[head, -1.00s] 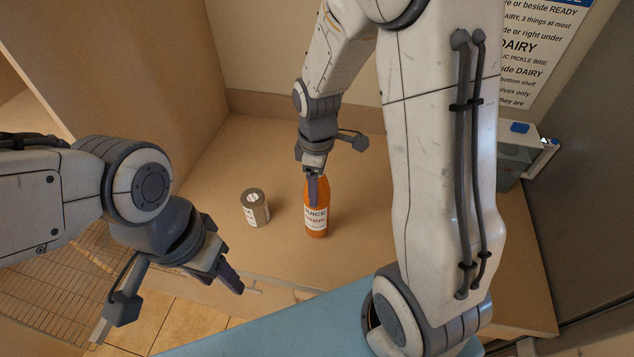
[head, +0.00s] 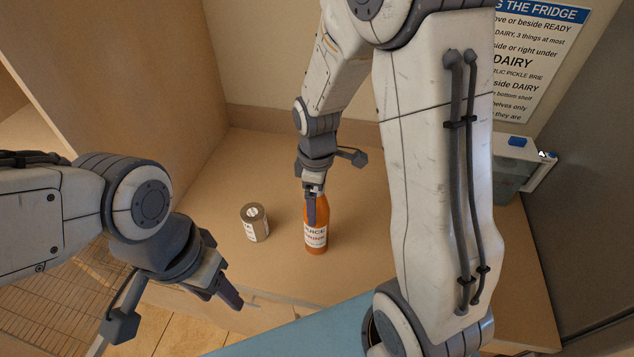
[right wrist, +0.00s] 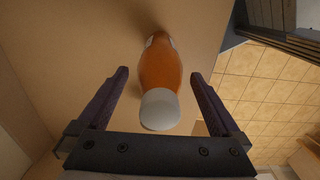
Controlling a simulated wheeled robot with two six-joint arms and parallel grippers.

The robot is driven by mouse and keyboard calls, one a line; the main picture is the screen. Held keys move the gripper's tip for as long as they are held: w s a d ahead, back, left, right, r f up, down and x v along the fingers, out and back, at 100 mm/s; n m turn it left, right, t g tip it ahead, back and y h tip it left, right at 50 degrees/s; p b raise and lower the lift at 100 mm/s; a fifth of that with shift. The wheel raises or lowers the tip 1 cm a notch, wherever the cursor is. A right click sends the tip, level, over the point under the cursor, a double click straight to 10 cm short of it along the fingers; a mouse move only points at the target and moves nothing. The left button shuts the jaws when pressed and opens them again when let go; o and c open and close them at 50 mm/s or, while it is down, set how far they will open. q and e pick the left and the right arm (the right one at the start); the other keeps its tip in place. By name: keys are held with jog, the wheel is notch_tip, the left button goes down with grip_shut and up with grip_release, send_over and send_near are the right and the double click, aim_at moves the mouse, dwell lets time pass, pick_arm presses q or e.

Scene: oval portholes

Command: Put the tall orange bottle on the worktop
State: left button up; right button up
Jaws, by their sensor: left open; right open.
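The tall orange bottle (head: 316,238) stands upright on the tan worktop (head: 210,270), with a white label on its front. In the right wrist view the bottle (right wrist: 160,68) shows its pale cap (right wrist: 160,109) between the fingers. My right gripper (head: 311,205) is open at the bottle's upper part, a finger on either side; in the right wrist view its fingers (right wrist: 162,95) show gaps to the bottle. My left gripper (head: 228,296) is open and empty, low at the left near the worktop's front edge.
A short grey-brown can (head: 254,223) with a pale label stands left of the bottle. A clear container with a blue-topped lid (head: 515,165) is at the right back. A printed sign (head: 535,55) hangs on the wall. A wire rack (head: 75,290) is at lower left.

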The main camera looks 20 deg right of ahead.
notch_tip(320, 180, up, 11)
jog(key=shift+f+b, duration=0.2)
jog(key=shift+b, duration=0.4)
jog(key=shift+s+a+r, duration=0.15)
jog(key=shift+a+r, duration=0.1)
jog(key=s+a+f+m, duration=0.1)
jog(key=s+a+m, duration=0.1)
jog(key=s+a, duration=0.4)
jog(key=s+a+f+m+y, duration=0.1)
jog(key=s+a, duration=0.5)
jog(key=s, duration=0.6)
jog(key=shift+m, duration=0.5)
